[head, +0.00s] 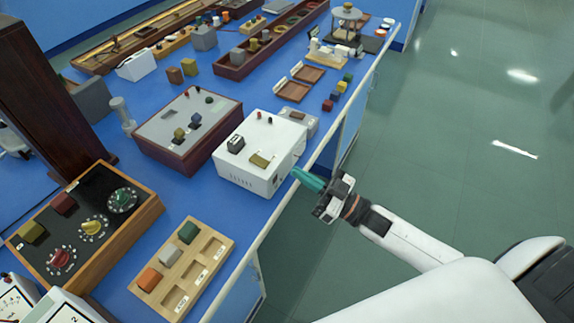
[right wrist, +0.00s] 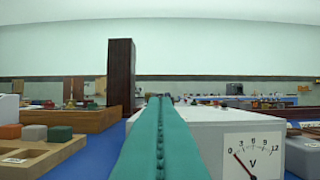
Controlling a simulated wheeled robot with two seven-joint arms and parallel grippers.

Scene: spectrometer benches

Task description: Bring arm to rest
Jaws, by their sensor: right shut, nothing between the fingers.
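My right gripper (head: 298,174) reaches in from the lower right in the head view. Its teal fingers are closed together with nothing between them. The fingertips are at the front edge of the blue bench, close to the side of a white meter box (head: 262,150); I cannot tell whether they touch it. In the right wrist view the shut fingers (right wrist: 158,105) point forward, with the box and its voltmeter dial (right wrist: 252,158) just to their right. My left gripper is not in view.
A wooden tray (head: 222,243) with coloured blocks and a black dial box (head: 85,262) stand at the left. A grey-topped box (head: 165,127) stands behind the white one. A pale rail (head: 262,232) runs along the bench edge. The green floor (head: 450,130) at the right is clear.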

